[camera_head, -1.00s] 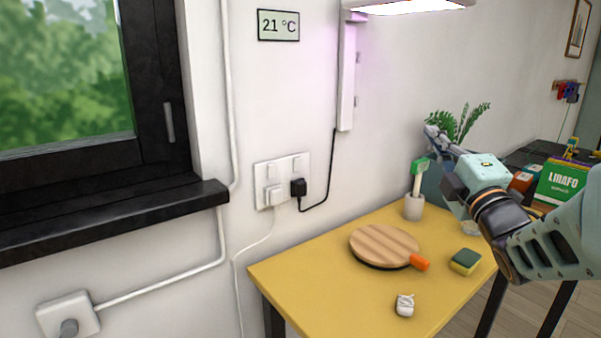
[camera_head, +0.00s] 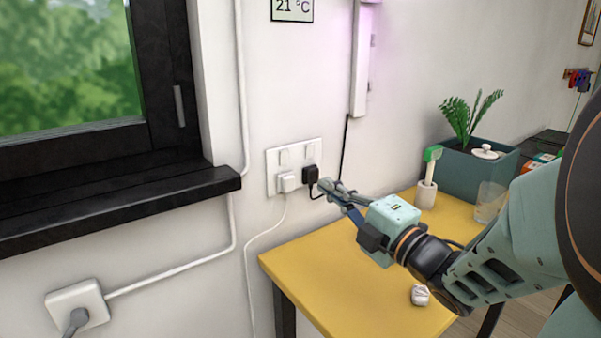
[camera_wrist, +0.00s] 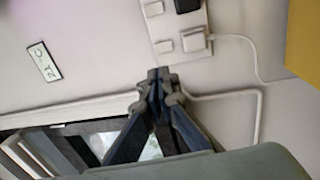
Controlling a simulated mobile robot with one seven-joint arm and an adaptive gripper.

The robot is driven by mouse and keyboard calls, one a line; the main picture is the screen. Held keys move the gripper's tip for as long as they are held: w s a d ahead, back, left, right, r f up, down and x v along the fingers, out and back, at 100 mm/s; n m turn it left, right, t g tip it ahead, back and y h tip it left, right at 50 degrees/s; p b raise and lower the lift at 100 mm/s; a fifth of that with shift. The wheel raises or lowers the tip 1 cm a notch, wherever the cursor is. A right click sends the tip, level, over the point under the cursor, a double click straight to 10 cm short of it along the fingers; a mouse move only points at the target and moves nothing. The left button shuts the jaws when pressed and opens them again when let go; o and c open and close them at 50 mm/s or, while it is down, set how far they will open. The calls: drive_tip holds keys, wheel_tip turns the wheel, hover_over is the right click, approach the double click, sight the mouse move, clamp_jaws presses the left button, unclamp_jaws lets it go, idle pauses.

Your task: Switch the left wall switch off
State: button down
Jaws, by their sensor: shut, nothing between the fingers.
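The white wall plate (camera_head: 272,186) carries two small switches above two sockets. The left wall switch (camera_head: 284,158) is a pale rocker above a white plug; its on or off position is too small to tell. In the wrist view the left switch (camera_wrist: 163,46) sits at the lower left of the tilted plate, just above my fingertips in the picture. The right switch (camera_head: 310,151) is above a black plug. My gripper (camera_head: 330,188) is shut and empty, in front of the wall at the lower right of the plate, apart from the left switch.
The white plug (camera_head: 288,182) and black plug (camera_head: 310,175) stick out below the switches, with cables hanging. The black window sill (camera_head: 120,205) juts out to the left. The yellow table (camera_head: 330,285) lies below, with a planter (camera_head: 470,172) at its back.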

sight(284, 154)
drive_tip(key=x, duration=1.3)
drive_tip(key=shift+w+a, duration=0.1)
drive_tip(key=shift+b, duration=0.45)
drive_tip(key=shift+w+a+b, duration=0.15)
drive_tip(key=shift+w+b, duration=0.05)
drive_tip(key=shift+b, duration=0.2)
drive_tip(key=shift+w+r, duration=0.1)
drive_tip(key=shift+r, duration=0.15)
